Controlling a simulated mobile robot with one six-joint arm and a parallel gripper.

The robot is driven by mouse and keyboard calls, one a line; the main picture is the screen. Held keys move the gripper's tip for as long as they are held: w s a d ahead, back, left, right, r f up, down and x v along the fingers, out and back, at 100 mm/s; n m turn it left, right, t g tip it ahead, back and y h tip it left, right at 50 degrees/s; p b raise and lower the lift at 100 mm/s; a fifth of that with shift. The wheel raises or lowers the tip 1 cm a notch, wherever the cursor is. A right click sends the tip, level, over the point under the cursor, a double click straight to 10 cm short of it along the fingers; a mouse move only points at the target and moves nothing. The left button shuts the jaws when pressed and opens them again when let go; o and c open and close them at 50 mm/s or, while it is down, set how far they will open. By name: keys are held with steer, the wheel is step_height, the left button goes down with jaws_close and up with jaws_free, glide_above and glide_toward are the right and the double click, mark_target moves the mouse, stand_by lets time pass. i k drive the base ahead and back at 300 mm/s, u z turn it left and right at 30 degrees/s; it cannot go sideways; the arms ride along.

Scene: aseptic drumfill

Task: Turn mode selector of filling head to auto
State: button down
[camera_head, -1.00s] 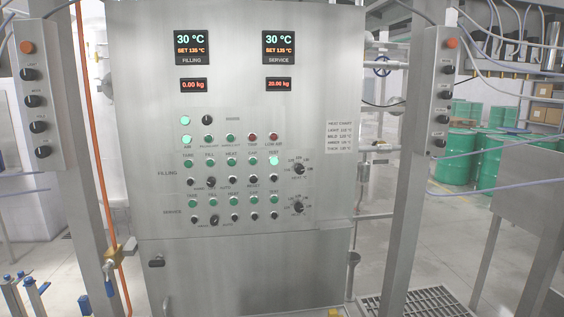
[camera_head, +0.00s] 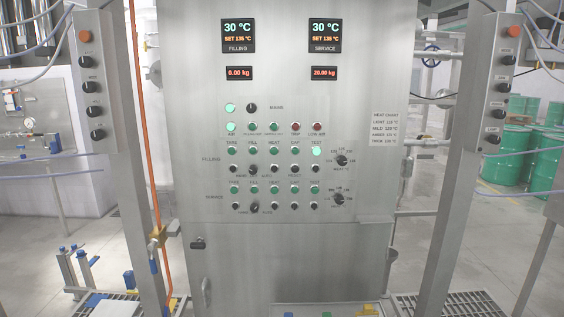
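The steel control panel (camera_head: 285,85) stands upright in the middle of the view. Its filling rows carry a black mode selector knob (camera_head: 253,169), second from the left in the lower row, with small labels beside it that seem to read hand and auto. I cannot tell which way the knob points. A similar service selector knob (camera_head: 254,207) sits right below it. The filling test lamp (camera_head: 317,151) is lit green. The filling display (camera_head: 239,36) reads 30 °C, set 135 °C. My gripper is not in view.
Steel posts with button boxes stand at left (camera_head: 90,85) and right (camera_head: 499,85) of the panel. An orange pipe (camera_head: 144,140) runs down beside its left edge. A black latch (camera_head: 198,243) is on the lower door. Green drums (camera_head: 508,155) stand at the back right.

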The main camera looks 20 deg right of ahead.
mark_target(253, 169)
steer(key=k, duration=1.3)
steer(key=u, duration=0.35)
steer(key=i, duration=0.65)
steer(key=u, duration=0.75)
steer(key=i, duration=1.2)
steer(key=u, duration=0.2)
